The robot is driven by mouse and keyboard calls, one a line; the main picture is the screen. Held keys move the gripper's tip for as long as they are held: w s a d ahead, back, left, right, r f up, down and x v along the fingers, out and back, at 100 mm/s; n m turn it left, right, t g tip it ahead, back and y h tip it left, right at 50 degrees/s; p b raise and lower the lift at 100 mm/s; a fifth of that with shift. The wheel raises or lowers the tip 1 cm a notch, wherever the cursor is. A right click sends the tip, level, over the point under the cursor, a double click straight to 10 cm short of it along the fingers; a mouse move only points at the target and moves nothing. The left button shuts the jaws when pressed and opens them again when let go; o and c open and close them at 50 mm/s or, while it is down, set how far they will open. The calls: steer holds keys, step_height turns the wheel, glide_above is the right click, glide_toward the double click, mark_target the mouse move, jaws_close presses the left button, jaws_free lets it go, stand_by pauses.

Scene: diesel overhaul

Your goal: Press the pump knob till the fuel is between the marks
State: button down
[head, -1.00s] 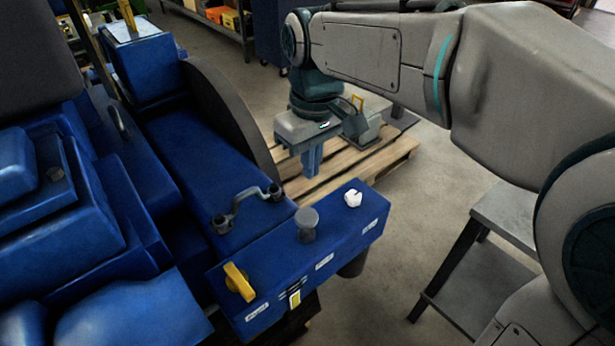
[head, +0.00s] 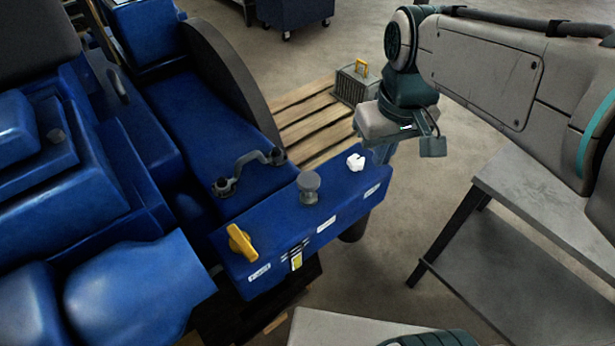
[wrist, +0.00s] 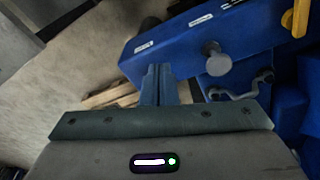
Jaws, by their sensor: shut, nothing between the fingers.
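The grey round pump knob (head: 309,185) stands up from the blue box (head: 345,198), between the yellow lever (head: 241,243) and a white notched knob (head: 355,162). It also shows in the wrist view (wrist: 212,49). On the box's front face is a small sight gauge (head: 296,260) with yellow in it and dark marks above; the exact level is too small to read. My gripper (head: 382,152) is beyond the box's far right end, apart from the pump knob, its fingertips partly hidden. In the wrist view my gripper's fingers (wrist: 158,72) are together and empty.
A grey curved handle (head: 247,170) is fixed to the blue machine behind the knob. A wooden pallet (head: 303,121) with a grey yellow-handled case (head: 355,82) lies on the floor behind. A grey table (head: 555,205) stands at the right. Bare floor lies between.

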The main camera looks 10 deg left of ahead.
steer(key=s+d+f+m+t, duration=0.1)
steer(key=s+d+f+m, duration=0.4)
steer(key=d, duration=0.5)
steer(key=shift+s+d+f+t, duration=0.2)
steer(key=shift+s+t, duration=0.2)
steer(key=shift+s, duration=0.45)
steer(key=shift+a, duration=0.1)
